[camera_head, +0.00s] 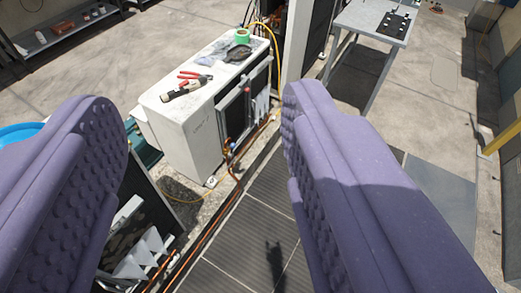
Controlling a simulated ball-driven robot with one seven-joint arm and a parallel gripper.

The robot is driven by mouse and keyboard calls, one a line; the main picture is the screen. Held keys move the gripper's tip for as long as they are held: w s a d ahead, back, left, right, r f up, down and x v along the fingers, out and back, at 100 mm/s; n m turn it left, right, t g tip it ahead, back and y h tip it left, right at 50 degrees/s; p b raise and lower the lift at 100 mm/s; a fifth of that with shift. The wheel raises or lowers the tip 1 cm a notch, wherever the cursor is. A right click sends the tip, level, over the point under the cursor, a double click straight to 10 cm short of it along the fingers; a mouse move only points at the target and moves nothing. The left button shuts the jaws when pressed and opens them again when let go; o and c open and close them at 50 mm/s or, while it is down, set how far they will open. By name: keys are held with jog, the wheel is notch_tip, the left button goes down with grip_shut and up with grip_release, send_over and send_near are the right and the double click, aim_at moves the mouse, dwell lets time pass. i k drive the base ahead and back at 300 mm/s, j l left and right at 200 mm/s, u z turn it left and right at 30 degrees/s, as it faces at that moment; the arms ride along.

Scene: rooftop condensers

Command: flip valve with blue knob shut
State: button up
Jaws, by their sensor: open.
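My gripper (203,105) is open and empty. Its two purple padded fingers frame the view, one at the left and one at the right. Between them, farther off, a small valve with a blue knob (231,144) shows at the lower front corner of a white condenser unit (192,140). Copper-coloured pipes run down from there. The valve is too small to tell which way its handle is turned. Neither finger touches it.
Pliers (192,75), a dark cylinder, a plastic bag and green tape (242,35) lie on the condenser. A yellow hose (275,45) curves behind it. Dark floor tiles (262,215) lie clear to its right. A grey table (375,22) stands at the back right.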

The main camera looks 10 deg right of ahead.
aim_at(233, 145)
jog(key=i+l+z, duration=0.25)
jog(key=i, duration=1)
jog(key=i+j+z, duration=0.25)
jog(key=i, duration=1.05)
jog(key=l, duration=0.1)
